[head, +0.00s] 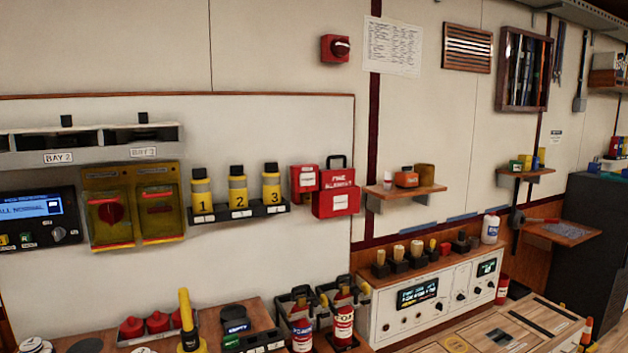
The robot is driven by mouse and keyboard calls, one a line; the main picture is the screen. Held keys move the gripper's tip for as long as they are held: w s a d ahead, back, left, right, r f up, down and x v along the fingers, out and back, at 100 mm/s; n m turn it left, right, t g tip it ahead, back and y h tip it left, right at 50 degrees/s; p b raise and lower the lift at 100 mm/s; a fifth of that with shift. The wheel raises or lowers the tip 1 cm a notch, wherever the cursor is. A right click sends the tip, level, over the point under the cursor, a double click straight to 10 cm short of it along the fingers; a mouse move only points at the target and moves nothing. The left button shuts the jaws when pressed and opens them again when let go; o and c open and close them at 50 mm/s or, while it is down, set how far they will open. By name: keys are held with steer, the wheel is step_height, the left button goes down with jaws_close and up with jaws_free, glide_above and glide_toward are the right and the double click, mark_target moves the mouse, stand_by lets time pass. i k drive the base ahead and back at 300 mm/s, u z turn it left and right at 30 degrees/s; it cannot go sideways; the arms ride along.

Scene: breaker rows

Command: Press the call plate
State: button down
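No part in view is clearly marked as the call plate, so I cannot tell which it is. A red wall box (335,48) with a dark round knob is high on the wall, left of a paper notice. A small red box with a white label (304,179) and a larger red case (336,201) with a black handle hang lower, right of the yellow bottles. At the far left is a dark panel (38,219) with a lit blue display, small coloured buttons and a knob. My gripper is not in view.
Yellow bottles numbered 1 to 3 (237,190) stand in a wall rack. Left of them are yellow see-through covers (135,205). Red extinguishers (342,318) stand below in front. A white console (440,297) with knobs and displays is lower right. A small wooden shelf (425,191) juts out above it.

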mark_target(307, 179)
steer(key=u, duration=0.25)
steer(key=i, duration=0.75)
steer(key=u, duration=0.75)
steer(key=i, duration=0.6)
steer(key=u, duration=0.35)
